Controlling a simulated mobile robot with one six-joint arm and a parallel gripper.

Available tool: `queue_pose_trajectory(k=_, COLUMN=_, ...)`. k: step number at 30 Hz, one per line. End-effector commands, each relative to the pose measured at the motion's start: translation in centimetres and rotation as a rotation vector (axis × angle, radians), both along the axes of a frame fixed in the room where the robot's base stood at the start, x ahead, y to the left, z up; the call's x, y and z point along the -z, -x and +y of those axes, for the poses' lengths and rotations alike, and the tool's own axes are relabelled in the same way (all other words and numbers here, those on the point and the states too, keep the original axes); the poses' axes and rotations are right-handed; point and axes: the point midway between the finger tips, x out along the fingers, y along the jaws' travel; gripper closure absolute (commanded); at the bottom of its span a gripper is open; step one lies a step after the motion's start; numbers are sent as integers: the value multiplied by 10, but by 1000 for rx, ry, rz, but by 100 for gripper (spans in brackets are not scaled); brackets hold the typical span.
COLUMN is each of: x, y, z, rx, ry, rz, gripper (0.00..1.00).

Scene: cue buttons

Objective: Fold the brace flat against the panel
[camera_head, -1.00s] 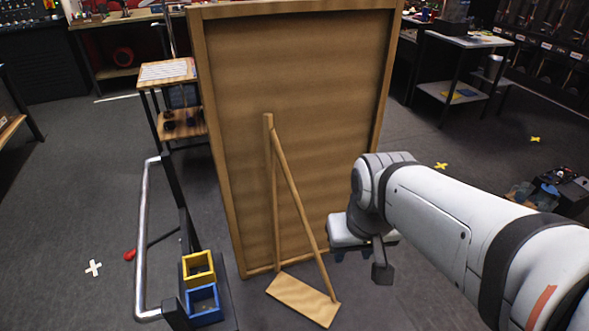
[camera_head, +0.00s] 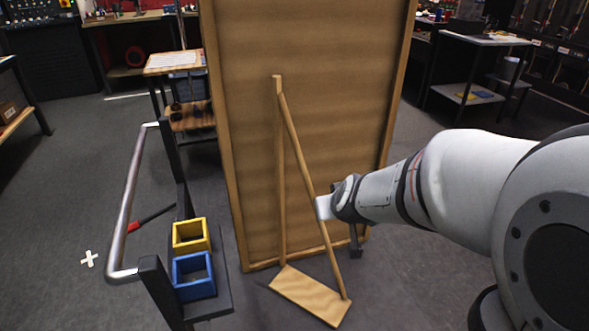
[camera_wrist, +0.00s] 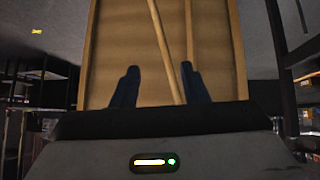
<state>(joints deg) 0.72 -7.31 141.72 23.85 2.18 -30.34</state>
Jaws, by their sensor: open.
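The panel (camera_head: 345,90) is a tall framed wooden board standing upright in the middle of the head view. The brace (camera_head: 301,160) is a thin wooden strut slanting from the top of an upright strip (camera_head: 280,185) down to a wooden foot board (camera_head: 312,296). It stands out from the panel. My gripper is beside the brace's lower half in the head view, its end overlapping the strut there; the fingers are hard to make out. In the wrist view my gripper (camera_wrist: 160,72) is open, and the brace (camera_wrist: 158,30) shows between its dark fingers, with the panel (camera_wrist: 122,40) behind. Contact cannot be told.
A cart with a metal handle (camera_head: 130,200) stands at left, holding a yellow bin (camera_head: 191,236) and a blue bin (camera_head: 194,277). A small wooden table (camera_head: 172,62) is behind it. A dark shelf unit (camera_head: 480,45) stands at back right.

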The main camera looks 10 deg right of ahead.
Motion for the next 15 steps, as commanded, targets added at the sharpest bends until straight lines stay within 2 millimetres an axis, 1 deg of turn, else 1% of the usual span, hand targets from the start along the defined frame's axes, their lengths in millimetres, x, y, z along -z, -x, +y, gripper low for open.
queue_pose_trajectory(k=1, x=37, y=-11, z=-3, rx=29, ry=0, rz=-19, gripper=60)
queue_pose_trajectory(k=2, x=44, y=-21, z=2, rx=1, ry=-4, rz=-72, gripper=60)
queue_pose_trajectory(k=3, x=57, y=-31, z=6, rx=-22, ry=-4, rz=-116, gripper=60)
queue_pose_trajectory(k=5, x=75, y=-46, z=5, rx=-23, ry=10, rz=-178, gripper=60)
queue_pose_trajectory(k=6, x=87, y=-54, z=5, rx=-21, ry=21, rz=-218, gripper=60)
queue_pose_trajectory(k=11, x=135, y=-85, z=3, rx=-19, ry=66, rz=-380, gripper=60)
queue_pose_trajectory(k=12, x=147, y=-91, z=2, rx=-17, ry=78, rz=-420, gripper=60)
queue_pose_trajectory(k=15, x=176, y=-104, z=0, rx=-12, ry=110, rz=-519, gripper=60)
